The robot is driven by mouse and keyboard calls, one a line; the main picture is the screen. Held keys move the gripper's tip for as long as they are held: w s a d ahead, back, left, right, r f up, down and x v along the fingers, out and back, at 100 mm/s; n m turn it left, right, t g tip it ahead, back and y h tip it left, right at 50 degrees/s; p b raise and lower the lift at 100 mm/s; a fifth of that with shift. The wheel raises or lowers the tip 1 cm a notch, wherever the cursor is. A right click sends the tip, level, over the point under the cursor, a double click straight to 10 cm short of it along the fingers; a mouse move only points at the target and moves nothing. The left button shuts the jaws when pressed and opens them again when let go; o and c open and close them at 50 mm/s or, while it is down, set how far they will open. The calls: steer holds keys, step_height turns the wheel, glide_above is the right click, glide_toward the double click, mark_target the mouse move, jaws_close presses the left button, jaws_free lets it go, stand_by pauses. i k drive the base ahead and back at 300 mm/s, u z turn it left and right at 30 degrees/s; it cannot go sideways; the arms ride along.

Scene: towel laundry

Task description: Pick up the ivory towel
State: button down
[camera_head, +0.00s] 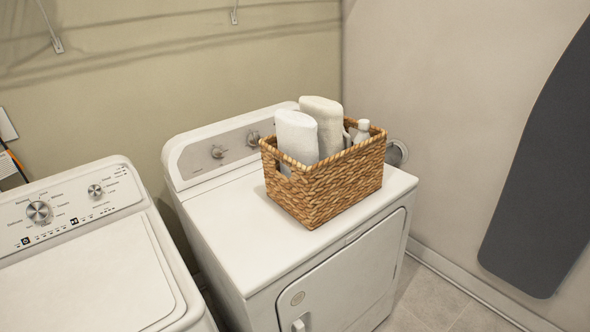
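A woven wicker basket (335,190) stands on top of the dryer (240,240), right of the picture's middle. Two rolled or folded towels stand upright in it and rise above its rim. The rear one looks cream and is likely the ivory towel (322,117). The front left one is a whiter towel (296,136) and covers part of the ivory towel's left side. The lower parts of both are hidden by the basket. My gripper is not in view.
A white bottle (362,129) stands in the basket's right corner. A washer (80,275) is at the left, with a narrow gap to the dryer. A dark ironing board (545,170) hangs on the right wall. Tiled floor (440,300) shows right of the dryer.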

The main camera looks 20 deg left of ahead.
mark_target(328, 114)
steer(key=u, duration=0.05)
steer(key=k, duration=0.2)
steer(key=u, duration=0.2)
steer(key=i, duration=1)
steer(key=z, duration=0.4)
steer(key=k, duration=0.45)
steer(key=z, duration=0.75)
steer(key=k, duration=0.85)
steer(key=z, duration=0.65)
steer(key=i, duration=0.55)
steer(key=u, duration=0.4)
steer(key=i, duration=1.25)
steer(key=u, duration=0.5)
